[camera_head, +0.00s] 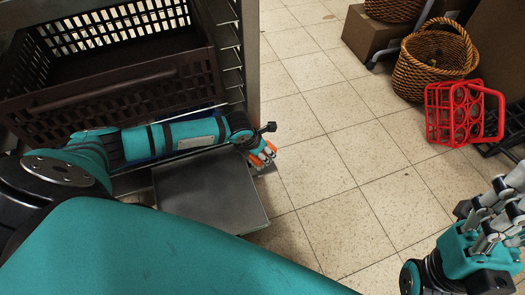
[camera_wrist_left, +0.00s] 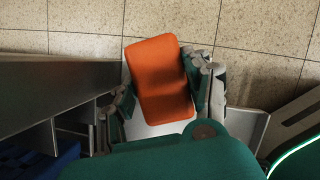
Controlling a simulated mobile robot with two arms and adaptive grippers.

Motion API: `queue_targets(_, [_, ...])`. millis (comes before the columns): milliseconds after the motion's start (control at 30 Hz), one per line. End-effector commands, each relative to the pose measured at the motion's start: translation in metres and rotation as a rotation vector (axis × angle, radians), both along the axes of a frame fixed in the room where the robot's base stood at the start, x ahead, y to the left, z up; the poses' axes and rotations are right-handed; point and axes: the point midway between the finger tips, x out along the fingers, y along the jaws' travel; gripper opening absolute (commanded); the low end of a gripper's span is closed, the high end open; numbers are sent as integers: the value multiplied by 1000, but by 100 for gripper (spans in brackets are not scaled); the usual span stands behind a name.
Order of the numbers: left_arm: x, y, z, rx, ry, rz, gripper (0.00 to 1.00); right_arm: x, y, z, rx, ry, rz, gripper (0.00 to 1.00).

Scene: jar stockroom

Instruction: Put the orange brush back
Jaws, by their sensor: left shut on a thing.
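The orange brush (camera_wrist_left: 160,80) is between the fingers of my left gripper (camera_wrist_left: 166,92) in the left wrist view, with its flat orange face toward the camera. My left gripper (camera_head: 264,155) is shut on it. In the head view only small orange parts of the brush (camera_head: 258,160) show between the fingers, near the right edge of a grey metal plate. My right gripper (camera_head: 495,215) is at the right edge of the head view, over the floor. It is partly cut off, and I cannot tell whether it is open or shut.
The grey metal plate (camera_head: 212,200) lies below my left arm. A dark slatted crate (camera_head: 120,105) sits in the rack at the left, beside a metal post (camera_head: 250,60). A wicker basket (camera_head: 415,78) and a red bottle carrier (camera_head: 440,117) stand at right. The tiled floor (camera_head: 335,150) between is clear.

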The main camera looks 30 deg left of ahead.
Motion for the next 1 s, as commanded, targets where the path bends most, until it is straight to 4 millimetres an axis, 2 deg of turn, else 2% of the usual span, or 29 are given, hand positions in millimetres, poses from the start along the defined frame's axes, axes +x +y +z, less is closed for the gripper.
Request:
queue_targets(33, [0,0,-1,0,0,0,53,0,0,-1,0,0,0,40])
queue_targets(200, [0,0,-1,0,0,0,73,0,0,0,0,1,0,40])
queue_targets(533, [0,0,4,0,0,0,73,0,0,2,0,1,0,40])
queue_targets(667, [-6,3,22,1,-1,-1,73,0,0,13,0,1,0,40])
queue_targets(767, [-13,6,44,2,-2,-1,73,1,0,25,-1,3,-1,40])
queue_targets(867, [-23,9,68,2,-2,-2,73,26,5,28,-46,142,-10,40])
queue_targets(1000, [-28,11,77,1,0,-1,73,56,12,13,-99,311,-18,40])
